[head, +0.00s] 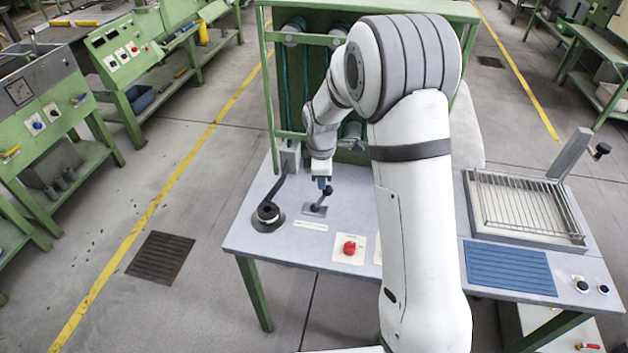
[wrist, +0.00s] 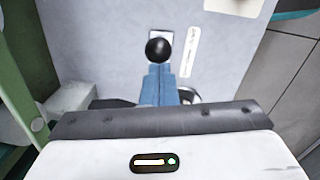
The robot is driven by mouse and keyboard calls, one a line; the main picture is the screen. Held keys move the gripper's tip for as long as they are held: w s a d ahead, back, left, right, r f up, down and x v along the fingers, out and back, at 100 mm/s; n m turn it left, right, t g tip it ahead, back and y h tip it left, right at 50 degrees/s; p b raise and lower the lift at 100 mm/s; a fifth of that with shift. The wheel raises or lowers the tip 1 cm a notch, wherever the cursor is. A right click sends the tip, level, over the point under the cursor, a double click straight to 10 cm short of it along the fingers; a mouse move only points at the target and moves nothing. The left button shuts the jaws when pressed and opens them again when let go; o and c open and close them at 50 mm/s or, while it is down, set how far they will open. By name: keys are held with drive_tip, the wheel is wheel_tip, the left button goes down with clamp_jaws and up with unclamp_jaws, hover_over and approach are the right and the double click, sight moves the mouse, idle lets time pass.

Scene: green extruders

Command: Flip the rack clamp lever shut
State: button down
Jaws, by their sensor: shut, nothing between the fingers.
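A small lever with a black ball knob (head: 328,190) stands tilted on a grey base plate (head: 314,210) on the table top. In the wrist view the black ball (wrist: 160,50) sits just beyond my blue fingertips, with part of its pale plate (wrist: 159,33) behind it. My gripper (head: 322,183) points down at the lever, its fingers (wrist: 159,72) shut together with nothing between them. The ball appears right at the fingertips; I cannot tell whether they touch. The lower lever is partly hidden by the fingers in the wrist view.
A red knob (head: 349,247) is in front on the table. A wire rack (head: 520,205) with a post (head: 569,155) lies to the right, behind a blue ribbed mat (head: 509,268). A green frame (head: 271,90) stands behind.

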drive_tip(key=shift+s+d+f, duration=0.35)
drive_tip(key=shift+d+f, duration=0.05)
wheel_tip(320, 180, up, 12)
drive_tip(key=shift+s+a+r, duration=0.2)
drive_tip(key=shift+s+a, duration=0.15)
idle(0.3)
idle(0.3)
